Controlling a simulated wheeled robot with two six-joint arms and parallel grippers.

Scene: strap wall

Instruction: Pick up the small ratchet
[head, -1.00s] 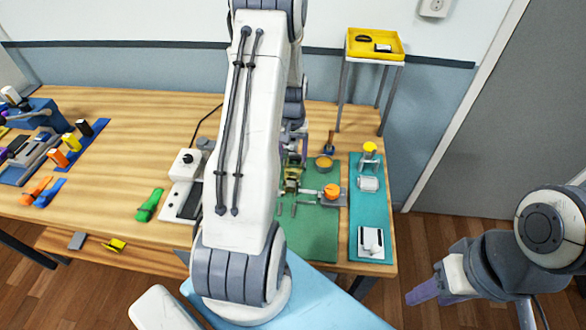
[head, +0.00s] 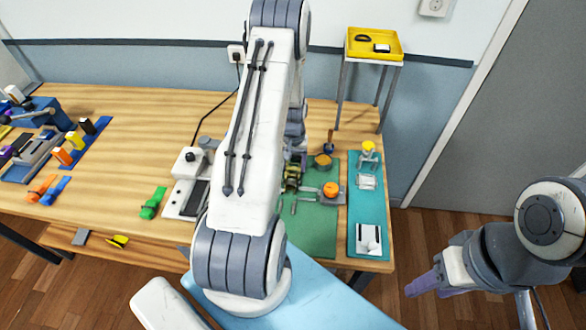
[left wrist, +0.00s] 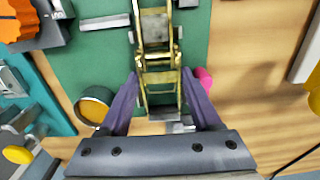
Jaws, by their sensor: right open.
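A brass-coloured ratchet (head: 292,178) lies on the green mat (head: 318,236), partly hidden behind my left arm in the head view. In the left wrist view the ratchet (left wrist: 156,60) runs up the picture between the two purple fingers of my left gripper (left wrist: 161,76). The fingers are apart, with a gap to the ratchet on each side. In the head view my left gripper is mostly hidden by its own arm. My right gripper (head: 422,287) is open and empty, low at the right, off the table.
An orange knob on a grey plate (head: 331,189) is right of the ratchet, and a round cup (head: 323,161) is behind it. A teal mat (head: 362,213) holds several metal parts. A yellow tray (head: 375,44) stands on a rack behind. A green strap piece (head: 152,203) lies left.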

